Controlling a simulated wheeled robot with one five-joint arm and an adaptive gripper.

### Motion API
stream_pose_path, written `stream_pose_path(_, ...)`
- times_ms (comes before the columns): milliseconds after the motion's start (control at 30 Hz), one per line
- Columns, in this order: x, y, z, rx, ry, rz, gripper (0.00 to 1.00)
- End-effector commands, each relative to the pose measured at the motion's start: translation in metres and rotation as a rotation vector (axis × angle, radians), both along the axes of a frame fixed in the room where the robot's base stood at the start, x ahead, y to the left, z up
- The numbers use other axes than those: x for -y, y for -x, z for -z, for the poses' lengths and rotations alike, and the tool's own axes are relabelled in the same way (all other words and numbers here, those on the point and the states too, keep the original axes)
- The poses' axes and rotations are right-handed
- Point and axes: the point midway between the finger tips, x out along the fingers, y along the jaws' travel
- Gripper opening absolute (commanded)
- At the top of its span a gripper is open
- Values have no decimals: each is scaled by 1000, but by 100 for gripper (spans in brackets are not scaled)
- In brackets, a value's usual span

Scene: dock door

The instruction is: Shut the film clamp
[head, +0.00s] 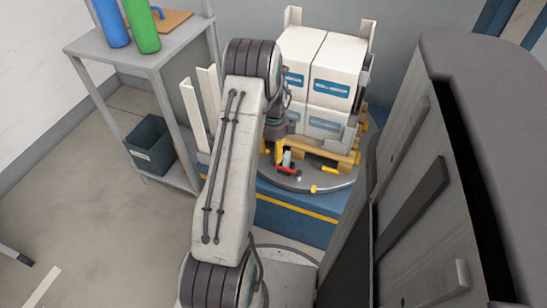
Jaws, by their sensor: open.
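A small red bar (287,170) with a pale upright part beside it is on the round turntable (305,184), in front of the pallet; it looks like the film clamp. It is too small to tell how far its lever stands open. My gripper (281,156) hangs from the end of my arm, just above and left of the red bar in the picture.
White boxes (338,68) are stacked on a wooden pallet (325,150) on the turntable. A grey machine column (425,170) stands close at right. A grey table (95,48) at left holds blue and green rolls; a dark bin (152,146) sits below. Left floor is mostly clear.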

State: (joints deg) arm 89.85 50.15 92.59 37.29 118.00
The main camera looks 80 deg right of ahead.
Motion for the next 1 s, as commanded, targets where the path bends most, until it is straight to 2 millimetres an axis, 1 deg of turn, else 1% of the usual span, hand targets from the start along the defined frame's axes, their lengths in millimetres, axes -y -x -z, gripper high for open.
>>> stream_pose_path(33, 1, 0, -10, 0, 4, 0, 49)
stream_pose_path(200, 0, 0, -35, 0, 2, 0, 49)
stream_pose_path(400, 0, 0, -54, 0, 0, 0, 49)
stream_pose_path(600, -1, 0, -61, 0, -2, 0, 49)
stream_pose_path(1000, 0, 0, -61, 0, -1, 0, 49)
